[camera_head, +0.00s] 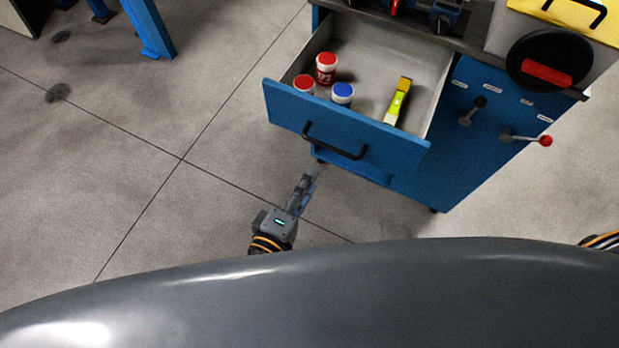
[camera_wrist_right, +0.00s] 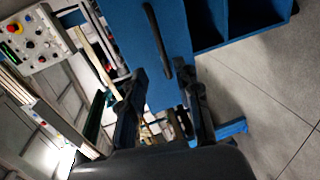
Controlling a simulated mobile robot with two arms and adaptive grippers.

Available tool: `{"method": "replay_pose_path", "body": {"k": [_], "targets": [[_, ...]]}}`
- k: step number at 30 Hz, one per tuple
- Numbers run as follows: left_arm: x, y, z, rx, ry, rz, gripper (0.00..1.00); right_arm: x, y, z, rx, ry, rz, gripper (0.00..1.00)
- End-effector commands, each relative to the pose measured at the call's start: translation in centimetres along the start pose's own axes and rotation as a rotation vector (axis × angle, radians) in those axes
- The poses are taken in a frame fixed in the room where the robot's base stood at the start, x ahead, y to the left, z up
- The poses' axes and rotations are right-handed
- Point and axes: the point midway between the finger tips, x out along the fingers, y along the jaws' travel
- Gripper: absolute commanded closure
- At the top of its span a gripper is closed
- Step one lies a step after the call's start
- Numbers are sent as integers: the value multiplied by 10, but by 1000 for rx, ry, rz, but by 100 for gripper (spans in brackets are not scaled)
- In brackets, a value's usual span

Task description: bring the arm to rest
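My right gripper (camera_head: 303,190) is below and left of the drawer handle in the head view, with clear floor showing between them. In the right wrist view its two fingers (camera_wrist_right: 163,82) are spread apart with nothing held between them. The black drawer handle (camera_head: 335,143) is on the blue front of the pulled-out drawer (camera_head: 283,107). The handle also shows ahead of the fingers in the wrist view (camera_wrist_right: 158,40). My left gripper is not in view.
The blue cabinet (camera_head: 478,150) has levers and a dark wheel (camera_head: 549,60). The drawer holds a red-lidded jar (camera_head: 326,68), another red-lidded jar (camera_head: 304,84), a blue-lidded jar (camera_head: 342,93) and a yellow tool (camera_head: 398,101). Floor to the left (camera_head: 100,180) is open.

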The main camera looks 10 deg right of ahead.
Motion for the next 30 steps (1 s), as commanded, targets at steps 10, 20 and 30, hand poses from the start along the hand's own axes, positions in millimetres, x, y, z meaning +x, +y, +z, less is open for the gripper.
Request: {"method": "replay_pose_path", "body": {"k": [10,20,30], "targets": [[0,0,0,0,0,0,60,0,0,0,0,0,0,68],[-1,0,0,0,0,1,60,27,-105,-1,-134,90,-210,68],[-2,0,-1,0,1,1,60,37,-345,98,-147,99,-832,68]]}}
